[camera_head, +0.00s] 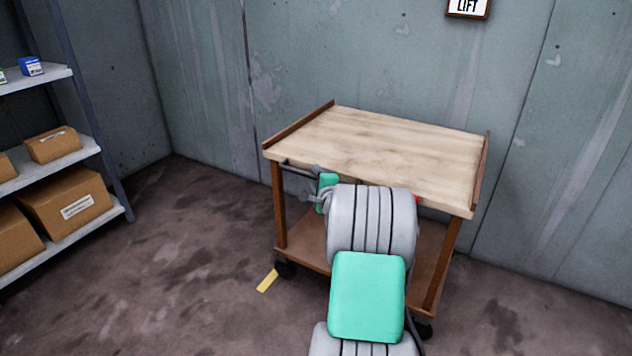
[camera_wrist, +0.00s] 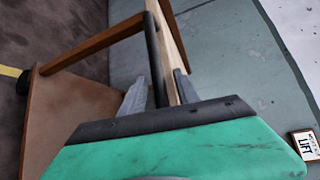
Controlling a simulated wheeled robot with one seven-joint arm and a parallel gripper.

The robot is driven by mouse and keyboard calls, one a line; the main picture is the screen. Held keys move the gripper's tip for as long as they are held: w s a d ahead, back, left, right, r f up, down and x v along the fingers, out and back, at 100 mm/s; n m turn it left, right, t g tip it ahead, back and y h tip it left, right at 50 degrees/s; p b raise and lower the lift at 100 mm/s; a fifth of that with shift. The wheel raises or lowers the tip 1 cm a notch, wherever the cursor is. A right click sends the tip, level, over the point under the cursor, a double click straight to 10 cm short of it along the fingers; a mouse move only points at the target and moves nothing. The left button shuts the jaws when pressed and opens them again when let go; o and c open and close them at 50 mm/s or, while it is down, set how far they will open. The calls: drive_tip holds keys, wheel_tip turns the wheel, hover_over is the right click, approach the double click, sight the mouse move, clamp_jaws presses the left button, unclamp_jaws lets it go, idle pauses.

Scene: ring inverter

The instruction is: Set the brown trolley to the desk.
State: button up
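The brown trolley (camera_head: 390,150) stands by the grey wall, with a pale wood top, brown side rails, a lower shelf and dark wheels. A dark handle bar (camera_head: 300,170) runs along its near edge. My gripper (camera_head: 318,172) is at that handle, partly hidden by my arm. In the wrist view, my gripper (camera_wrist: 160,78) has its two grey fingers apart, with the handle bar (camera_wrist: 152,55) passing between them. I see gaps beside the bar, and the trolley's top edge (camera_wrist: 175,50) is close behind it. No desk shows in either view.
A metal shelf unit (camera_head: 75,72) with cardboard boxes (camera_head: 70,203) stands on the left. A yellow floor mark (camera_head: 267,281) lies by the trolley's left wheel. A LIFT sign (camera_head: 468,8) hangs on the wall. The floor between shelf and trolley is clear.

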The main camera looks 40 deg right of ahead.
drive_tip(key=shift+c, duration=0.6)
clamp_jaws()
idle(0.8)
